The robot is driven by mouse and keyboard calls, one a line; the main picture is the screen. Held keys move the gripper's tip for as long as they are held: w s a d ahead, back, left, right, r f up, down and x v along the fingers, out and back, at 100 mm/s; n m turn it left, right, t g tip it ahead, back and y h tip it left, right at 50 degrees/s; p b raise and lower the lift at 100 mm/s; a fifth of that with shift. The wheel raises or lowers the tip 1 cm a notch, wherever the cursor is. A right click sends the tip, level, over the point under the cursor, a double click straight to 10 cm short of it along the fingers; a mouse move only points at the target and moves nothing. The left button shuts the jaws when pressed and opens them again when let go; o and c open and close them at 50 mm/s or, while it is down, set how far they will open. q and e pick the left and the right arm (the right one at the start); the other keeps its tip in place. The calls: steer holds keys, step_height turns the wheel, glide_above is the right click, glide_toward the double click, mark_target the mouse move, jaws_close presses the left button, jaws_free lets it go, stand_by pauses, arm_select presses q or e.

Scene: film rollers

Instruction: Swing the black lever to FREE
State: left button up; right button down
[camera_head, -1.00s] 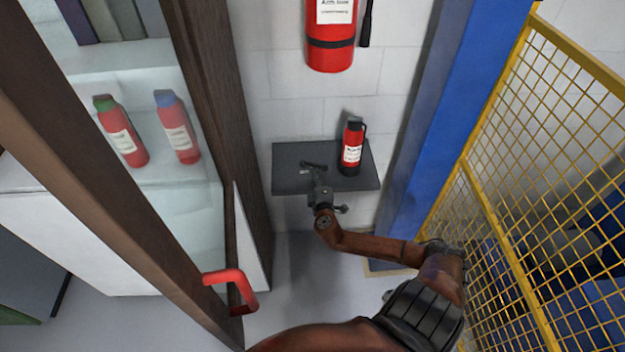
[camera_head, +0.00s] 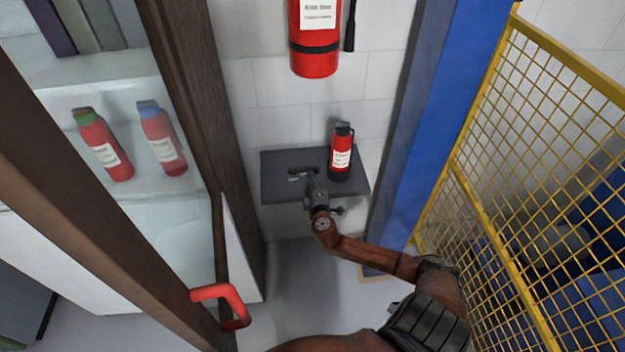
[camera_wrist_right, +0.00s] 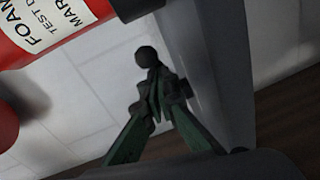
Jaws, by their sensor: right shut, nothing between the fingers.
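The black lever (camera_head: 302,170) is a small dark shape on the grey shelf (camera_head: 275,190) under the wall extinguisher. Its setting cannot be read. In the right wrist view a black ball knob (camera_wrist_right: 146,56), apparently the lever's end, stands just beyond my fingertips. My right gripper (camera_head: 311,182) reaches over the front of the shelf beside the lever. In the wrist view the gripper's (camera_wrist_right: 157,88) green fingers come together and are shut, with nothing held. Whether they touch the knob is unclear. My left gripper is out of view.
A small red extinguisher (camera_head: 341,158) stands on the shelf just right of the lever; its label (camera_wrist_right: 45,30) fills the wrist view's top left. A larger extinguisher (camera_head: 315,40) hangs above. A red-handled glass door (camera_head: 222,300) is left, a blue post (camera_head: 425,120) and yellow mesh (camera_head: 530,150) right.

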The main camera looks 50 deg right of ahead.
steer(key=a, duration=0.1)
steer(key=s+a+p, duration=0.1)
steer(key=s+a+r+p, duration=0.1)
steer(key=a, duration=0.1)
steer(key=shift+s, duration=0.1)
arm_select(q)
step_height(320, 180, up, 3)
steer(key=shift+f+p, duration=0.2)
steer(key=shift+p, duration=0.1)
arm_select(e)
steer(key=s+d+v, duration=0.1)
steer(key=v, duration=0.8)
steer(key=shift+d, duration=0.4)
steer(key=shift+s+f, duration=0.1)
steer(key=shift+f, duration=0.05)
